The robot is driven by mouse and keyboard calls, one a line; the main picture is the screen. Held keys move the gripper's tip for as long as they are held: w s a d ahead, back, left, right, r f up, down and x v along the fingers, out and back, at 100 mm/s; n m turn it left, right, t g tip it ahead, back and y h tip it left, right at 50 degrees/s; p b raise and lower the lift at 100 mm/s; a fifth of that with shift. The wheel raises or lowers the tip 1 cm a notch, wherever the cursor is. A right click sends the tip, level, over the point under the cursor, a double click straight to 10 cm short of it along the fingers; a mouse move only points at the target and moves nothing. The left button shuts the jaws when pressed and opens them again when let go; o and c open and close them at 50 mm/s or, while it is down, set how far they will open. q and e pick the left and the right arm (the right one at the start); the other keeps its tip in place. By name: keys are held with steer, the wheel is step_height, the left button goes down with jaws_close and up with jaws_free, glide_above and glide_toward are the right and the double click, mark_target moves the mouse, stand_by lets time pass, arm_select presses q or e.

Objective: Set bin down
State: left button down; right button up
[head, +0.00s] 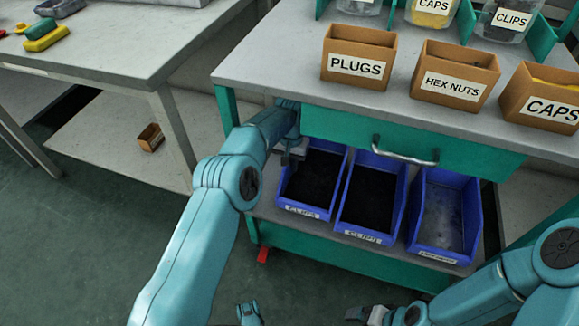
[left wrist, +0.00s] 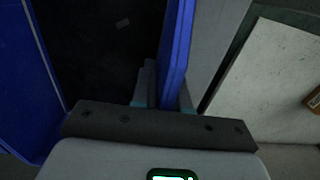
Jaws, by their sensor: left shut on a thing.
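The blue bin (head: 306,212) at the left end of the lower shelf (head: 345,242) has a CLIPS label and dark contents. My left gripper (head: 293,155) is shut on its left wall near the back. In the left wrist view the fingers (left wrist: 168,88) pinch the blue bin wall (left wrist: 178,40) from both sides, with the dark contents to the left. The bin looks upright beside its neighbour; I cannot tell whether its base rests fully on the shelf. My right gripper (head: 368,314) is low at the bottom edge, away from the bins, its jaws unclear.
A second CLIPS bin (head: 362,238) and an empty-looking blue bin (head: 438,253) stand to the right. The teal drawer (head: 345,130) with its handle (head: 405,155) hangs above. Labelled cardboard boxes stand on the worktop (head: 270,60). A small brown box (head: 150,138) is on the left shelf.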

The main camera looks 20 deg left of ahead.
stand_by(0.3)
arm_select(q)
steer(key=shift+f, duration=0.2)
steer(key=c, duration=1.1)
jaws_free()
steer(key=shift+c, duration=0.2)
steer(key=shift+r, duration=0.15)
step_height(320, 180, up, 8)
steer(key=p, duration=0.3)
steer(key=shift+f, duration=0.2)
steer(key=shift+f, duration=0.1)
